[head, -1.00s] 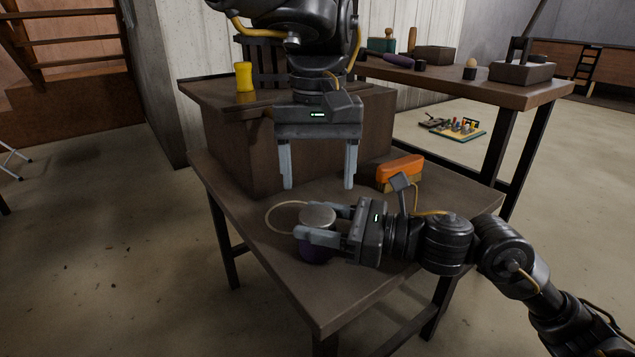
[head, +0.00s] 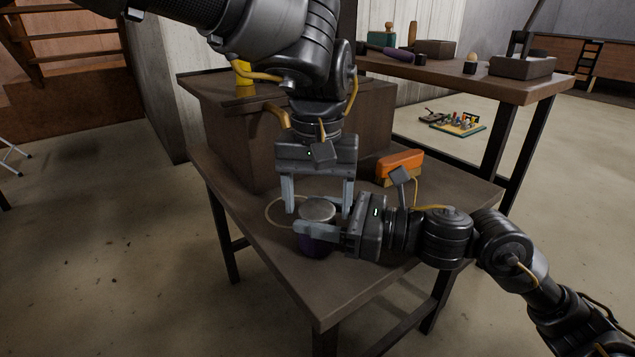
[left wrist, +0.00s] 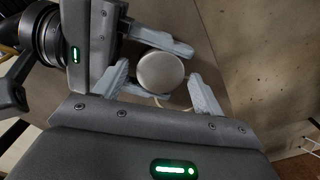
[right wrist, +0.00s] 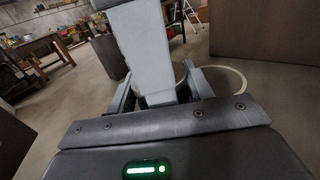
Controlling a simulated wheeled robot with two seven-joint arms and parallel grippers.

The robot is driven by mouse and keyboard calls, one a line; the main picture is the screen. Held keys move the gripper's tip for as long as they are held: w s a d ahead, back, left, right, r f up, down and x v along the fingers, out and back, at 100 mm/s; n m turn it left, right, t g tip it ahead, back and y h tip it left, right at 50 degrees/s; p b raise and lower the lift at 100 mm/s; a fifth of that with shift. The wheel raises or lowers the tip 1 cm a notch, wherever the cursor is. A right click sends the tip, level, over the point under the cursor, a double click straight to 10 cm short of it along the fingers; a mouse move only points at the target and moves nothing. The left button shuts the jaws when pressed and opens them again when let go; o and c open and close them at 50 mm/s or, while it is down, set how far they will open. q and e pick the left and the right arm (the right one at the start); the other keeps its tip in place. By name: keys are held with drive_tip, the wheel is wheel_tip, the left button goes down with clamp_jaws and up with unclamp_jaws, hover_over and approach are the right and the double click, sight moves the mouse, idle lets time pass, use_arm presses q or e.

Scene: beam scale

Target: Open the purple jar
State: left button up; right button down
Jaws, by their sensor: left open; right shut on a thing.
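The purple jar (head: 316,243) stands upright on the small brown table, with a round grey metal lid (head: 318,209) on top. My right gripper (head: 318,231) comes in from the right and is shut on the jar's body below the lid. My left gripper (head: 318,207) points down from above, open, its two fingers apart on either side of the lid. In the left wrist view the lid (left wrist: 160,72) shows between and just beyond the open fingertips. In the right wrist view a left finger hides most of the jar.
A thin pale ring (head: 270,212) lies on the table (head: 330,300) beside the jar. An orange-topped brush (head: 400,165) sits behind my right gripper. A brown box (head: 235,140) stands at the back, with a yellow object (head: 243,73) on it. The front of the table is clear.

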use_arm(q)
drive_tip(key=shift+f, duration=0.1)
drive_tip(key=c, duration=1)
drive_tip(key=n, duration=0.3)
use_arm(e)
drive_tip(key=shift+f, duration=0.1)
use_arm(q)
drive_tip(key=o, duration=1.1)
drive_tip(key=shift+r, duration=2.3)
use_arm(e)
drive_tip(key=c, duration=0.5)
unclamp_jaws()
use_arm(q)
wheel_tip(320, 180, up, 2)
drive_tip(key=shift+r+p, duration=0.1)
drive_tip(key=shift+p, duration=0.95)
use_arm(e)
drive_tip(key=v, duration=1)
drive_tip(key=shift+s+d, duration=0.1)
drive_tip(key=shift+d, duration=0.3)
